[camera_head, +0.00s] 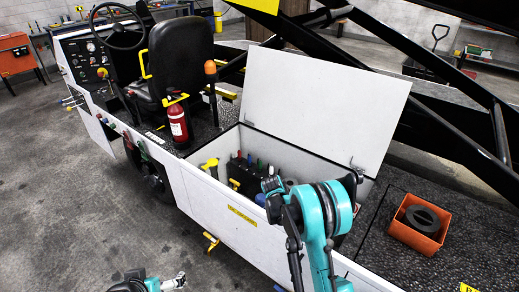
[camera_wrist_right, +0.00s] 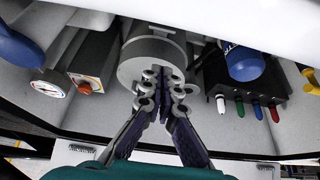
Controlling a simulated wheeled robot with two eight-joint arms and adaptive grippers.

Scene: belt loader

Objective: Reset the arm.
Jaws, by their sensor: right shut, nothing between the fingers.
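My right arm (camera_head: 325,215) reaches over the open white compartment (camera_head: 215,190) of the belt loader; its gripper is hard to make out in the head view. In the right wrist view my right gripper (camera_wrist_right: 162,75) is shut and empty, its fingertips in front of a grey cylinder (camera_wrist_right: 150,55) inside the compartment. I cannot tell whether they touch it. My left gripper (camera_head: 178,283) is at the bottom edge of the head view, outside the loader's side wall; its opening is unclear.
The raised lid (camera_head: 320,100) stands behind my right arm. An orange bin (camera_head: 415,224) sits to the right.

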